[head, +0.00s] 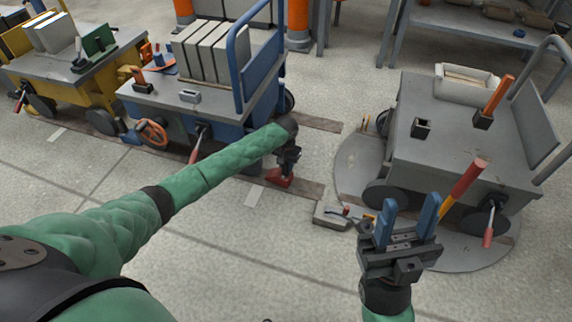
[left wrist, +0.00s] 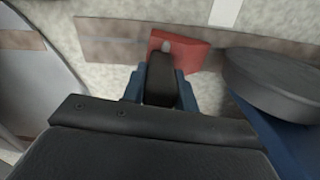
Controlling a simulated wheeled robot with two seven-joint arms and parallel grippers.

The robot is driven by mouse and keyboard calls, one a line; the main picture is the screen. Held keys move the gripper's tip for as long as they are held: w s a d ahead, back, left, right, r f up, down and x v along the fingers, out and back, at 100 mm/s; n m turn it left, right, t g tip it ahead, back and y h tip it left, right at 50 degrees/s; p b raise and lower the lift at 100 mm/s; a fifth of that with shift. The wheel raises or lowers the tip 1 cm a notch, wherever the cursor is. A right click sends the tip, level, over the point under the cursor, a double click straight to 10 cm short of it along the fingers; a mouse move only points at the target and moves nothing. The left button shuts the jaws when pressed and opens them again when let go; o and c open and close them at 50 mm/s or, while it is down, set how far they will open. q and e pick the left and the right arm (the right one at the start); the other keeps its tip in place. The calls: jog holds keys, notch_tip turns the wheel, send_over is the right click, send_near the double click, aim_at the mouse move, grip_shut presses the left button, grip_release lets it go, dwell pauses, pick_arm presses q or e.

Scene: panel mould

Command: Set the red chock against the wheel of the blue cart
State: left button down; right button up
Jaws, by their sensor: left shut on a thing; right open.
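The red chock (head: 279,178) is at floor level on a brown strip, near the right end of the blue cart (head: 185,100). My left gripper (head: 287,160) is shut on it from above. In the left wrist view the chock (left wrist: 184,47) shows just beyond the blue fingers (left wrist: 160,85). A dark wheel (left wrist: 275,80) of the blue cart stands right beside the chock there; I cannot tell whether they touch. In the head view my left arm hides that part of the cart. My right gripper (head: 411,218) is open and empty, in front of the grey cart.
The grey cart (head: 455,150) stands on a round floor plate (head: 360,160) at the right. A yellow cart (head: 75,88) stands at the left. The floor in front of the blue cart is mostly clear.

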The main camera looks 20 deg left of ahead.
pick_arm(q)
jog(key=shift+f, duration=0.5)
jog(key=c, duration=1)
grip_release()
jog(key=shift+f, duration=0.1)
